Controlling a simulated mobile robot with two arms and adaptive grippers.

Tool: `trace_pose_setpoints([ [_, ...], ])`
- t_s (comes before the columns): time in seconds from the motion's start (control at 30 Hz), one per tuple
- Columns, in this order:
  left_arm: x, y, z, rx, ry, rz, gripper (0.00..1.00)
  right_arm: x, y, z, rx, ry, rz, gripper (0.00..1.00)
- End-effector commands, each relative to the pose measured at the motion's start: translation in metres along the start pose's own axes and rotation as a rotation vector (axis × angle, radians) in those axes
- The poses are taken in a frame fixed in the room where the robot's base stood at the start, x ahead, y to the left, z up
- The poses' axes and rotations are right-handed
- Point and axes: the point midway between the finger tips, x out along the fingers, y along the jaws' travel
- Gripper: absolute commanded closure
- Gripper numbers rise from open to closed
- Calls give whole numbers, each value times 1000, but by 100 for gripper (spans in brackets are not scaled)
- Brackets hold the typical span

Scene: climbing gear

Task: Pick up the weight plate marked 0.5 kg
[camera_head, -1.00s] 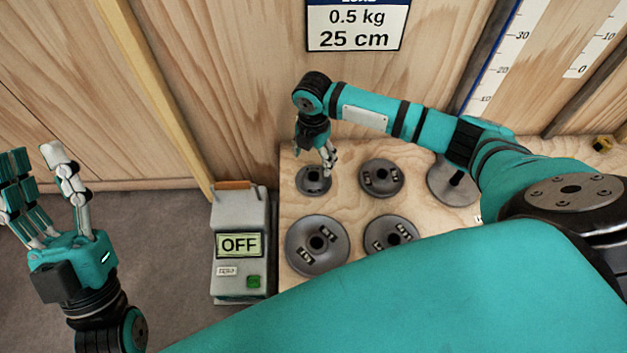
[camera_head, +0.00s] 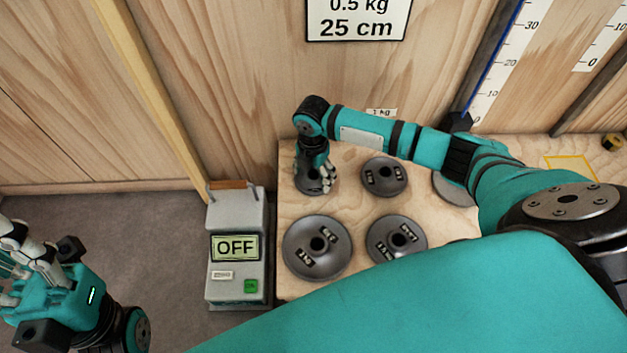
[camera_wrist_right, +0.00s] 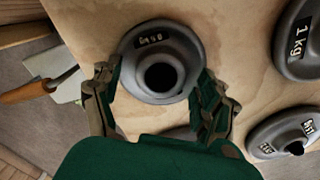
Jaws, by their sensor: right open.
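The smallest weight plate (camera_head: 309,189) lies flat at the back left of the wooden board, mostly hidden by my right gripper in the head view. In the right wrist view the plate (camera_wrist_right: 165,48) is dark grey with a central hole, and its upside-down label seems to read 0.5 kg. My right gripper (camera_head: 322,180) is over this plate. In the wrist view its open fingers (camera_wrist_right: 160,90) are on either side of the plate's near part; I cannot tell if they touch it. My left gripper (camera_head: 20,270) is at the lower left, away from the board; its opening is unclear.
Another plate (camera_head: 384,177) lies just right, marked 1 kg in the wrist view (camera_wrist_right: 300,40). Two larger plates (camera_head: 317,247) (camera_head: 397,241) lie in front. A grey scale box (camera_head: 236,280) reading OFF stands left of the board (camera_head: 290,215). A wooden wall rises behind.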

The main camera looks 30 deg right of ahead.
Motion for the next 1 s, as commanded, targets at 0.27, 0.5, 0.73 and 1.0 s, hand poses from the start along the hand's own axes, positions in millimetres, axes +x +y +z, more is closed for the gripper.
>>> trace_pose_setpoints([
  [0.27, 1, 0, 0, 0, -1, 0, 66, -1, 0, 0, 0, 0, 0, 36],
  [0.5, 1, 0, 0, 0, -2, 0, 66, -1, 0, 0, 0, 0, 0, 67],
  [0.73, 0, 0, 0, 0, -2, 0, 66, 0, 0, 0, 0, 0, -1, 97],
  [1.0, 1, 0, 0, 0, -2, 0, 66, -1, 0, 0, 0, -1, 0, 100],
])
